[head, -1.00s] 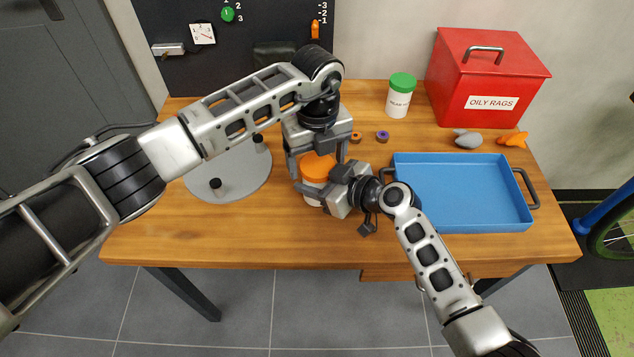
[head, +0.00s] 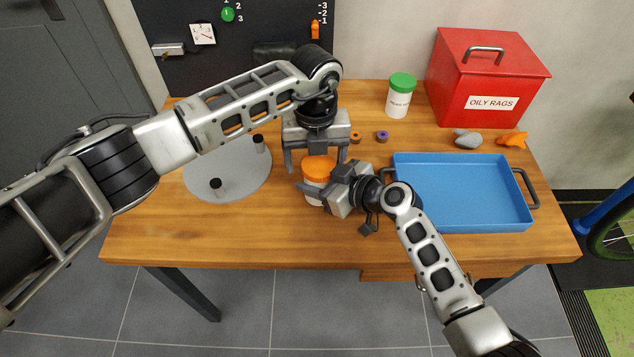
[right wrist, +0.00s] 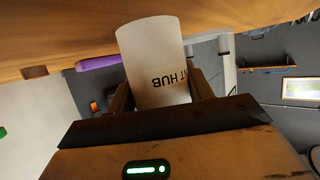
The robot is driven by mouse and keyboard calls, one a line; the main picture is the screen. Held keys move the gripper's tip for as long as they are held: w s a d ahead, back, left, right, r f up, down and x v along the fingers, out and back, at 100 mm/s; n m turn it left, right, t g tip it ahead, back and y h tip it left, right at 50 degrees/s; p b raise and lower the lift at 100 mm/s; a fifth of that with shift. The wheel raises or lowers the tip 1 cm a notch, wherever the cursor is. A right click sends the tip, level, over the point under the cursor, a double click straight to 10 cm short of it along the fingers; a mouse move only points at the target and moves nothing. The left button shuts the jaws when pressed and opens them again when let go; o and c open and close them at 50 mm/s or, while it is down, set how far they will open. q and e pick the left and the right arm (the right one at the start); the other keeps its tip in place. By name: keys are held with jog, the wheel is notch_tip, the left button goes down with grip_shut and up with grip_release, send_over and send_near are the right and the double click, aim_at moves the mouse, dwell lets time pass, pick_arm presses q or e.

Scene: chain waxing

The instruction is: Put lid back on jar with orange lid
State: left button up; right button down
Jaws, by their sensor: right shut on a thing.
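The jar with the orange lid stands near the middle of the table, its white body (head: 313,199) partly hidden by my right gripper. The orange lid (head: 319,166) sits on top of the jar; whether it is fully seated cannot be told. My left gripper (head: 316,162) points down over the lid, open, its fingers spread either side and apart from it. My right gripper (head: 320,186) is shut on the jar body from the right. In the right wrist view the white labelled jar body (right wrist: 155,60) is between its fingers; the lid is hidden there.
A blue tray (head: 463,222) lies right of the jar. A round grey plate (head: 236,180) with black pegs is left. Behind are a green-lidded jar (head: 399,98), small rings (head: 382,136) and a red oily-rags bin (head: 480,75). The front table strip is clear.

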pick_arm(q)
jog(key=shift+s+d+r, duration=0.1)
jog(key=shift+d, duration=0.25)
pick_arm(e)
jog(key=shift+s+a, duration=0.15)
jog(key=shift+a, duration=0.1)
pick_arm(q)
jog(key=shift+r, duration=0.2)
notch_tip(320, 180, up, 4)
pick_arm(e)
jog(key=shift+d, duration=0.1)
pick_arm(q)
jog(key=shift+a, duration=0.1)
jog(key=shift+r, duration=0.15)
jog(key=shift+c, duration=0.4)
notch_tip(320, 180, up, 3)
jog(key=n, duration=0.3)
jog(key=shift+a+r, duration=0.1)
